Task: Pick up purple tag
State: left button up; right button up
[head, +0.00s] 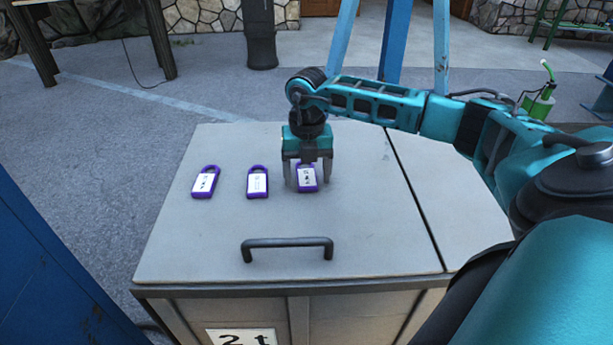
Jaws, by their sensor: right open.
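Three purple tags with white labels lie in a row on the pale lid of a cabinet (200,245). One is the left tag (205,182), one the middle tag (257,182), and one the right tag (307,178). My right gripper (307,178) points down over the right tag, with its fingers open on either side of it. The upper part of that tag is partly hidden by the gripper. Whether the fingers touch the tag I cannot tell. My left gripper is out of view.
A dark bar handle (287,243) stands up from the lid in front of the tags. A dark seam divides the lid at the right. Blue posts (396,40) rise behind the cabinet. The lid left of the tags is clear.

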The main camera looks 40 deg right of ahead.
jog(key=shift+f, duration=0.15)
jog(key=shift+c, duration=0.2)
jog(key=c, duration=1)
jog(key=shift+c, duration=0.5)
